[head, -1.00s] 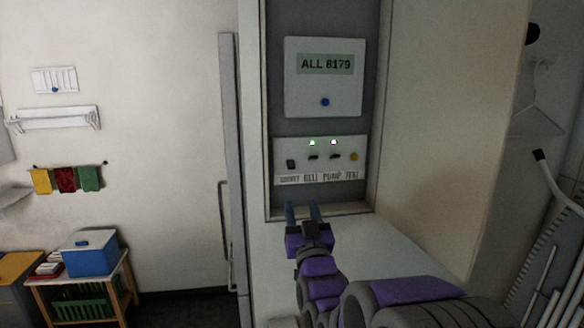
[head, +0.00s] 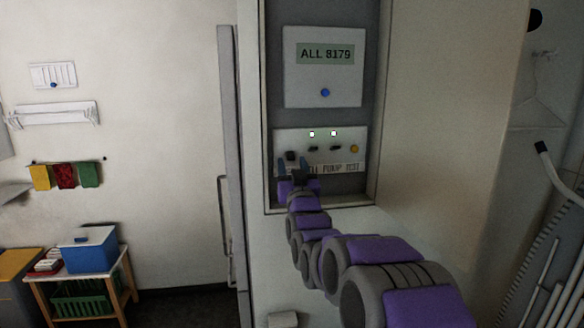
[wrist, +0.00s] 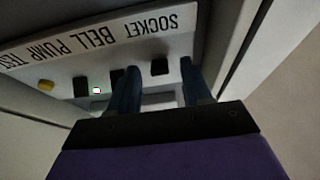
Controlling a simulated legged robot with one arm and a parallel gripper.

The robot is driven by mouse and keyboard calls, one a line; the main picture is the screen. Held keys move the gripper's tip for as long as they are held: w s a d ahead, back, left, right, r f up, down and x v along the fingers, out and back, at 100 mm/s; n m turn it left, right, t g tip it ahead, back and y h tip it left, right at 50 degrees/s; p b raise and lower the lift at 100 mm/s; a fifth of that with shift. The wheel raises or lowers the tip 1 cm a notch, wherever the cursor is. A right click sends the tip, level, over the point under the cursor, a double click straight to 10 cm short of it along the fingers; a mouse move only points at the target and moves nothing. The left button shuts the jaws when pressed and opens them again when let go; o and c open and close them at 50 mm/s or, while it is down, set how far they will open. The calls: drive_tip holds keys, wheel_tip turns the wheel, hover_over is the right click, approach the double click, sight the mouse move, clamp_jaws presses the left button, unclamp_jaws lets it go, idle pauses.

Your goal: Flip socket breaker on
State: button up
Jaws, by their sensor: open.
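The breaker panel (head: 345,135) is a pale plate recessed in the wall cabinet, with a row of dark switches and a label strip. The socket switch (head: 291,155) is the small black one at the left end. In the wrist view, which is upside down, the black socket switch (wrist: 159,66) shows in the gap between my two blue fingers, under the word SOCKET. My gripper (head: 296,168) is open and empty, just below that switch. I cannot tell whether a finger touches the panel. The left finger in the wrist view partly covers the bell switch (wrist: 116,76).
The pump switch (head: 335,149) and yellow test button (head: 354,149) sit to the right. Two small lights (head: 312,134) are lit above the switches. A display box (head: 324,68) reading ALL 8179 is above. The recess frame (head: 268,120) stands close on the left.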

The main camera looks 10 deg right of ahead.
drive_tip(key=shift+w+r, duration=0.2)
drive_tip(key=shift+w, duration=0.1)
clamp_jaws()
idle(0.4)
